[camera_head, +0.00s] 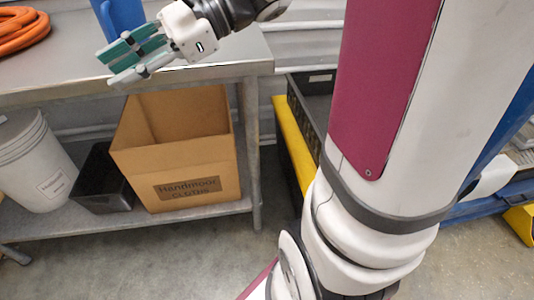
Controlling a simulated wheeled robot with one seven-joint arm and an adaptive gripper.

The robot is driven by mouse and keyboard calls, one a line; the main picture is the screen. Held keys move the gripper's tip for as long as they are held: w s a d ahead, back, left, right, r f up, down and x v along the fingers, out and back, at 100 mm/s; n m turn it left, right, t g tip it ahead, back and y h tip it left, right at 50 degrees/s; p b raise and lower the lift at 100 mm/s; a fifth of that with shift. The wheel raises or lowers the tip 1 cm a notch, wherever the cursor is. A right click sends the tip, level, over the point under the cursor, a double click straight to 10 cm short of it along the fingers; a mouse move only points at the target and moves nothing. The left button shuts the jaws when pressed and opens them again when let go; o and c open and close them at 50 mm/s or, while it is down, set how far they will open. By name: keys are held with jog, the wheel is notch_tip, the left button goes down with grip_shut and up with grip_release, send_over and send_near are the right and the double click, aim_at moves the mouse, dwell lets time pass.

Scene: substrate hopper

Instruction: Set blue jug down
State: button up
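The blue jug (117,13) shows only in part at the top edge of the head view, above the grey metal bench (65,73). Its top is cut off by the frame, and its lower part is hidden behind my gripper's upper finger. My gripper (122,62) reaches in from the upper right over the bench's front part, with its teal fingers pointing left. The fingers stand apart, and I see nothing blue in the gap between them. I cannot tell whether the upper finger touches the jug.
An orange coiled hose (22,27) lies at the bench's left. On the lower shelf stand white buckets (40,170), a black bin (101,180) and an open cardboard box (190,160). A dark crate (312,95) and a yellow piece (295,140) stand right of the bench.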

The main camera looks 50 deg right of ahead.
jog(key=s+a+f+n+g+h, duration=0.1)
jog(key=s+a+n+g, duration=0.15)
jog(key=s, duration=0.25)
jog(key=s+a+f+n+g+h, duration=0.2)
jog(key=s+a+n, duration=0.15)
jog(key=s, duration=0.25)
jog(key=s+d+f+n+h, duration=0.3)
jog(key=s+d+n+h, duration=0.2)
jog(key=s+n, duration=0.1)
jog(key=s+d+f+n+h, duration=0.4)
jog(key=s+n+h, duration=0.1)
jog(key=s, duration=0.4)
jog(key=shift+d+n+g, duration=0.35)
jog(key=shift+n, duration=0.55)
notch_tip(320, 180, up, 27)
jog(key=t+p, duration=0.3)
jog(key=p, duration=2.2)
jog(key=shift+d+t, duration=0.25)
jog(key=shift+t, duration=0.15)
jog(key=shift+d, duration=0.15)
